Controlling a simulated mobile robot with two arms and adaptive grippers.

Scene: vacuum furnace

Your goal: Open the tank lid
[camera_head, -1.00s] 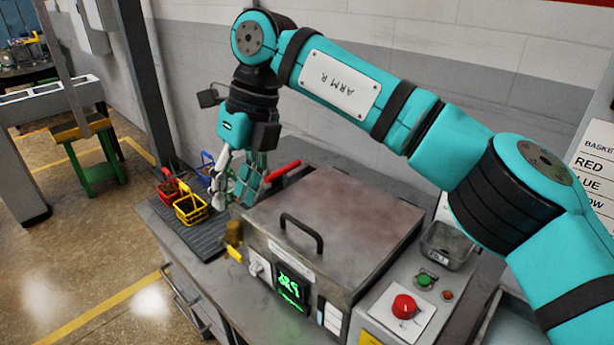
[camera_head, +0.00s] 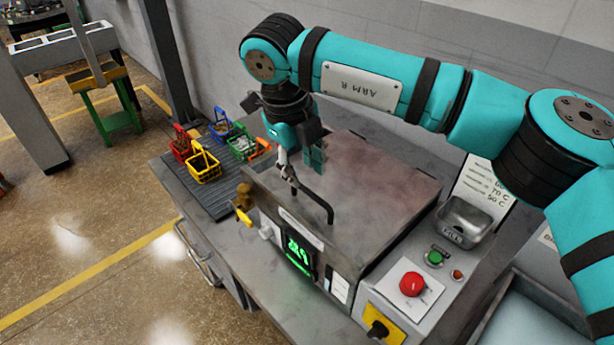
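The grey metal tank lid (camera_head: 375,170) lies closed on top of the furnace box. Its black bar handle (camera_head: 318,199) stands near the lid's front edge. My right gripper (camera_head: 301,169) points down over the lid at the left end of the handle. Its fingers are apart, one close to the handle's left end and one behind over the lid. Whether a finger touches the handle is unclear. My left gripper is out of view.
Red (camera_head: 180,144), yellow (camera_head: 204,166), blue (camera_head: 222,126) and green (camera_head: 243,146) baskets stand on a ribbed mat left of the box. A brass valve (camera_head: 243,200) sits at its left side. A red button (camera_head: 412,284) and a metal tray (camera_head: 463,222) are on the right.

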